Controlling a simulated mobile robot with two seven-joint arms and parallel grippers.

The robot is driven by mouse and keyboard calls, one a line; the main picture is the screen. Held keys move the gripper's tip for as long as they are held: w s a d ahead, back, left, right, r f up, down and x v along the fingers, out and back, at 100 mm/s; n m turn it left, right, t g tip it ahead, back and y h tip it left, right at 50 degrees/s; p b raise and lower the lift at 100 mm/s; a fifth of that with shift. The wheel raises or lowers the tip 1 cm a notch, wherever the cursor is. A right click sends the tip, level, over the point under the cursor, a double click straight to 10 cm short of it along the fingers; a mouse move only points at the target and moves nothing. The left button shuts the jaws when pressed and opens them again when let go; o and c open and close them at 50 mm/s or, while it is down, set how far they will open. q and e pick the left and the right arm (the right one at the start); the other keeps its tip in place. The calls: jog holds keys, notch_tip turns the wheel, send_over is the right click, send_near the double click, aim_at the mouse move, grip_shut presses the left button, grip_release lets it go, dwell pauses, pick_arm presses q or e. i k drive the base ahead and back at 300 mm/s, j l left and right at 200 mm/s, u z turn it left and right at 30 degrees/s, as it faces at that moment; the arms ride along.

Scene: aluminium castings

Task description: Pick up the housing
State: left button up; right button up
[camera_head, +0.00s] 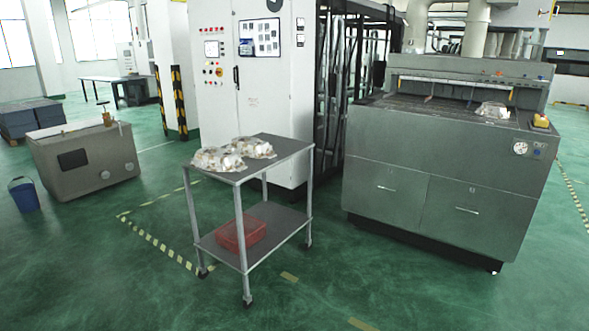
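Two pale metallic castings that look like housings lie side by side on the top shelf of a grey wheeled cart. The nearer housing (218,160) is at the left end of the shelf, and the other housing (253,147) is just behind it to the right; they touch or nearly touch. A third, similar housing (492,111) lies on top of the grey machine at the right. Which one the task means cannot be told. Neither of my grippers is in view.
The cart (283,148) stands on open green floor; a red bin (241,233) is on its lower shelf. The grey machine (440,185) is at right, a white cabinet (243,100) behind the cart. A grey tub (85,160) and blue bucket (25,195) stand at left.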

aim_at(248, 146)
jog(key=i+j+z, duration=0.2)
jog(key=i, duration=1.45)
